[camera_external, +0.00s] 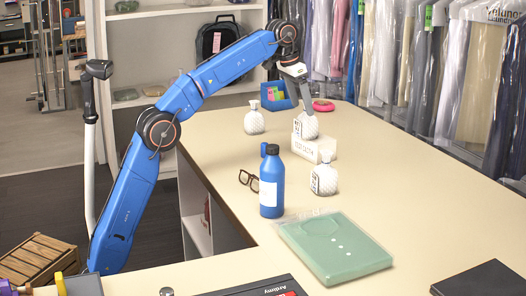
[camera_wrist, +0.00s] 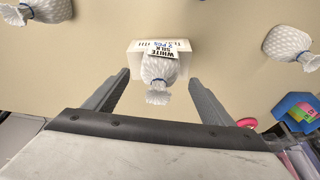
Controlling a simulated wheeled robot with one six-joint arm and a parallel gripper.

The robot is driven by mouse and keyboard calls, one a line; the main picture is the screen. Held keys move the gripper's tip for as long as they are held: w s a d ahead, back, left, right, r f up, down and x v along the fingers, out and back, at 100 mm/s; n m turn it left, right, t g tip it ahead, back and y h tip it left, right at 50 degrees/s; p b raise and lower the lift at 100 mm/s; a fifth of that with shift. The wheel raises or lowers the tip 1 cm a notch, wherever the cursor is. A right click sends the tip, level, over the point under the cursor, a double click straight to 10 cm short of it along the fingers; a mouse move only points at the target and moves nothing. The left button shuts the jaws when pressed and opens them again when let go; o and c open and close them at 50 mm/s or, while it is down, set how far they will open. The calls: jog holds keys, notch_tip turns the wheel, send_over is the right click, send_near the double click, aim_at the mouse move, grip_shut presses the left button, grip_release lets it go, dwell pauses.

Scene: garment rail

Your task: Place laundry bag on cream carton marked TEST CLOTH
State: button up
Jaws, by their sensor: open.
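A white laundry bag (camera_external: 308,126) with a black-and-white label sits on the cream carton (camera_external: 316,151). In the wrist view this bag (camera_wrist: 158,70) shows a WHITE SILK label and covers part of the carton (camera_wrist: 136,62). My gripper (camera_external: 301,106) is at the bag's top from above. Its two fingers stand apart, one on each side of the bag, with gaps visible in the wrist view (camera_wrist: 157,88). A second white bag (camera_external: 254,123) stands on the counter to the left, and a third (camera_external: 323,180) stands in front of the carton.
A blue bottle (camera_external: 271,183) and dark glasses (camera_external: 248,180) are left of the front bag. A clear-wrapped green package (camera_external: 335,247) lies nearer. A blue bin (camera_external: 277,98) and a pink round item (camera_external: 323,105) are behind. Wrapped garments hang at right; the counter's right side is mostly clear.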

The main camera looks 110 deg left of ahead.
jog(key=v, duration=0.4)
dwell(0.5)
